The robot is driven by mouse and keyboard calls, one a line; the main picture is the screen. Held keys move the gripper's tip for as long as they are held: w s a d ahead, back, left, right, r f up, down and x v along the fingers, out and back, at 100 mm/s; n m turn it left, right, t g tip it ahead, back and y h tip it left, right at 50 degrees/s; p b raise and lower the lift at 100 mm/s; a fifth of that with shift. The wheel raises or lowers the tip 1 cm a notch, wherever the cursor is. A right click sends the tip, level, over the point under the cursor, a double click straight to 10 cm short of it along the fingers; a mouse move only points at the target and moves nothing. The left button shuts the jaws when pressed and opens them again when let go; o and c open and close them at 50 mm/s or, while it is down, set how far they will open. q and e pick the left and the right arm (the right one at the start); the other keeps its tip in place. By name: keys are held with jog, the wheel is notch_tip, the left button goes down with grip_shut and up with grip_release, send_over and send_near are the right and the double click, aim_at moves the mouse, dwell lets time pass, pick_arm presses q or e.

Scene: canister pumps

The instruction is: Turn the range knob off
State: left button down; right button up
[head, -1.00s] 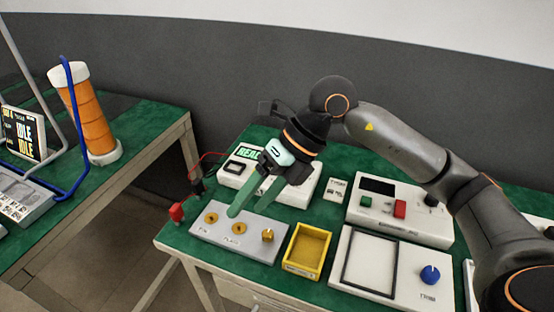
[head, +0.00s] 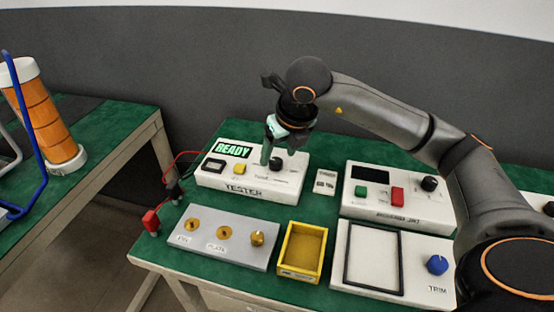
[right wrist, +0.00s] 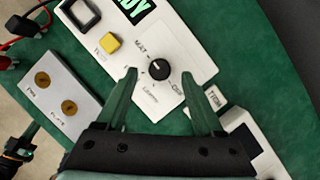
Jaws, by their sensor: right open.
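The range knob is a black round knob (head: 276,163) on the white tester box (head: 215,182), whose green display reads READY. In the right wrist view the knob (right wrist: 159,69) has a small white mark toward its upper left, with printed labels around it, one reading MAT; the others are hard to read. My right gripper (head: 277,156) is over the knob from above, its green fingers open. In the right wrist view the two fingertips (right wrist: 160,72) stand on either side of the knob, apart from it.
A yellow button (head: 239,169) sits left of the knob. In front are a grey plate (head: 220,252) with brass pieces and a yellow tray (head: 300,274). Right are a white box (head: 398,214) with green and red buttons and a TRIM panel (head: 415,290).

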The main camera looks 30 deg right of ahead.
aim_at(276, 163)
jog(key=shift+x, duration=1.2)
grip_shut()
